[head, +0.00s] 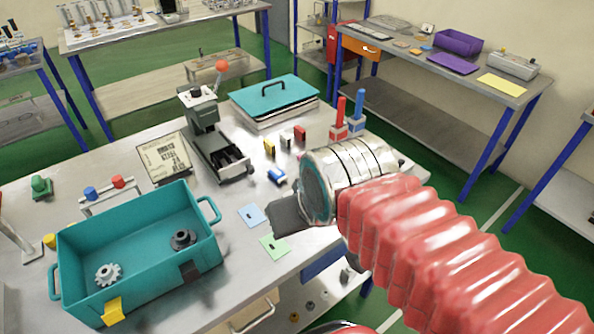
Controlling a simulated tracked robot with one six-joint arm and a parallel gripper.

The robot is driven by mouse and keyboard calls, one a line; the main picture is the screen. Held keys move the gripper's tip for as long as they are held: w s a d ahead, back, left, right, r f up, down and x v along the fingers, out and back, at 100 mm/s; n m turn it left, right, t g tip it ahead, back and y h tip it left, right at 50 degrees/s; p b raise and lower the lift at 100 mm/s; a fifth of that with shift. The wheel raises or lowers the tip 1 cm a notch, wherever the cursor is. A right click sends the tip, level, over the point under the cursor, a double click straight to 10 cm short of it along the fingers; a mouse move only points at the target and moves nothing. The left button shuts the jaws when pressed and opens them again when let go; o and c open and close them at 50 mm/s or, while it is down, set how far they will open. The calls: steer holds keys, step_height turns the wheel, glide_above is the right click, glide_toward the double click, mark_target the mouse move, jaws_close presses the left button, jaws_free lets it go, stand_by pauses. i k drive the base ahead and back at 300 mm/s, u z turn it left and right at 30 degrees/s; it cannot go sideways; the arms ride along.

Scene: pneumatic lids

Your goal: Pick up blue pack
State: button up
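The blue pack (277,175) is a small blue block with a pale end, lying on the grey workbench (235,190) right of the lever press. My gripper (288,214) is a dark grey shape at the end of my red-sleeved arm, in front of the pack and nearer to me. A gap of bare bench shows between them. The silver wrist hides part of the gripper, so its fingers cannot be made out.
A lever press (212,135) with an orange knob stands left of the pack. Small yellow (285,141) and red (300,133) packs stand behind it. A teal-lidded case (275,97) is at the back, a teal bin (140,262) with gears at front left.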

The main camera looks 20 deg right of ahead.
mark_target(275, 173)
steer(key=z, duration=1.25)
steer(key=k, duration=1.2)
steer(key=u, duration=0.6)
steer(key=i, duration=1)
steer(key=u, duration=0.05)
